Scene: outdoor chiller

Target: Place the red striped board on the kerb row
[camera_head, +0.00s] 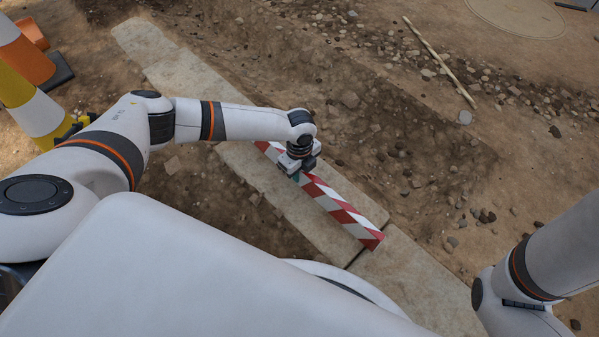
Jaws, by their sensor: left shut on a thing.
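The red and white striped board (340,209) lies along the kerb row (277,203), over its pale slabs, running from upper left to lower right in the head view. My left gripper (293,171) is over the board's upper-left part and shut on it. The gripper's own body hides the fingertips and a piece of the board. The board looks very close to the slabs; I cannot tell whether it touches them. My right arm shows at the lower right, but its gripper is out of view.
Orange and white cones (27,62) and a yellow and white post (35,108) stand at the upper left. A thin wooden stick (440,62) lies on the dirt at the upper right. Stones lie scattered beyond the kerb. A round cover (517,14) is at the top right.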

